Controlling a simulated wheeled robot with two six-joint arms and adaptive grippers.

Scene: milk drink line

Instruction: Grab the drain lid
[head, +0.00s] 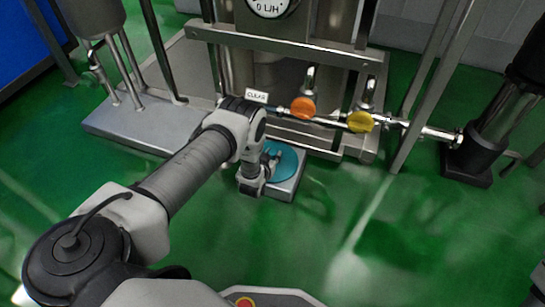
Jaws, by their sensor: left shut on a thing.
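The drain lid is a teal round disc (283,160) on a square grey metal drain block (287,188) on the floor, below the pipework. My left gripper (268,160) reaches down over the lid's left side and is shut at it. The wrist and fingers hide part of the lid, so the exact grip point and whether the lid is lifted cannot be told. My right gripper is not in view.
Pipes with an orange valve (303,108) and a yellow valve (361,122) run just behind the drain. A white label (257,96) sits by the pipe. A metal frame leg (408,140) stands to the right. Green floor (330,235) is free in front.

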